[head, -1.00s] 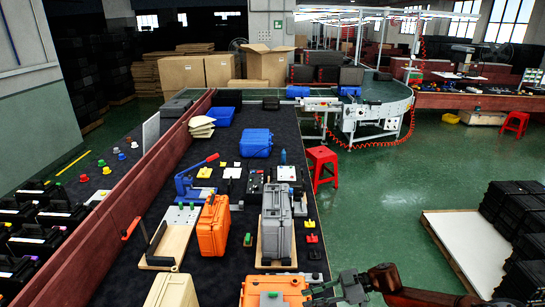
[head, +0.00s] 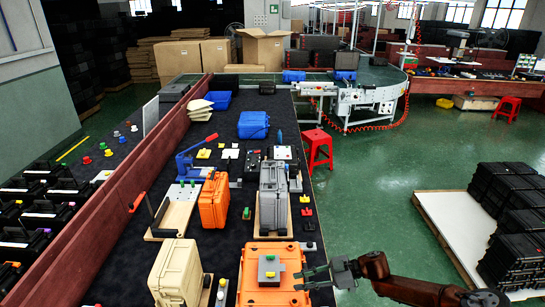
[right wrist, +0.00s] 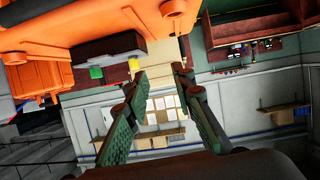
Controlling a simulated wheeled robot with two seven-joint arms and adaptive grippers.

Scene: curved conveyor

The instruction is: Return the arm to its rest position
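My right gripper (head: 312,276) is at the lower middle of the head view, at the right side of the large orange case (head: 250,262). Its two fingers are apart with nothing between them. In the right wrist view the open green fingers (right wrist: 160,76) show, with orange casing (right wrist: 75,28) close by at the upper left. I cannot tell whether the fingers touch the case. My left gripper is not in the head view.
The dark bench holds an upright orange case (head: 213,200), a grey case (head: 273,198), a beige case (head: 176,272) and a blue case (head: 253,125). A red stool (head: 318,149) stands beside the bench. Green floor (head: 375,190) is free right of it; stacked black cases (head: 505,200) stand farther right.

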